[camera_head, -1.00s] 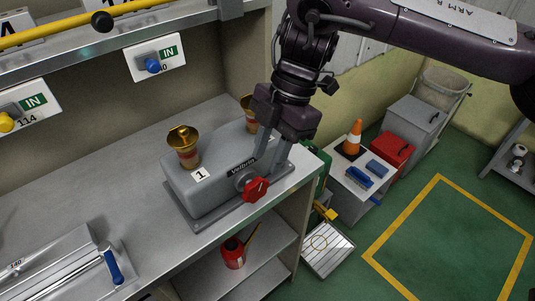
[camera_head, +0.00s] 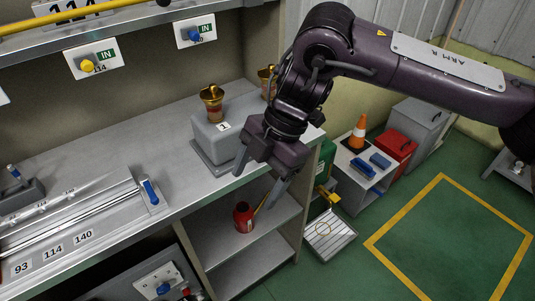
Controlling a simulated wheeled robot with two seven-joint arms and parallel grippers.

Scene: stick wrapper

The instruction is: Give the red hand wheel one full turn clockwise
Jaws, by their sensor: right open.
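The grey machine (camera_head: 208,143) with a "1" label stands near the right end of the workbench. Its red hand wheel is hidden behind my right gripper. A brass cup (camera_head: 212,103) sits on top of the machine, and a second brass cup (camera_head: 266,80) shows partly behind my arm. My right gripper (camera_head: 259,176) is open, with its two fingers spread apart and pointing down, in front of the machine's right end by the bench edge. My left gripper is not in view.
A red can (camera_head: 243,217) stands on the shelf under the bench. A long metal fixture with a blue handle (camera_head: 150,192) lies on the bench at left. Carts with a traffic cone (camera_head: 358,131) and a red box (camera_head: 393,148) stand at right. The yellow-marked floor is clear.

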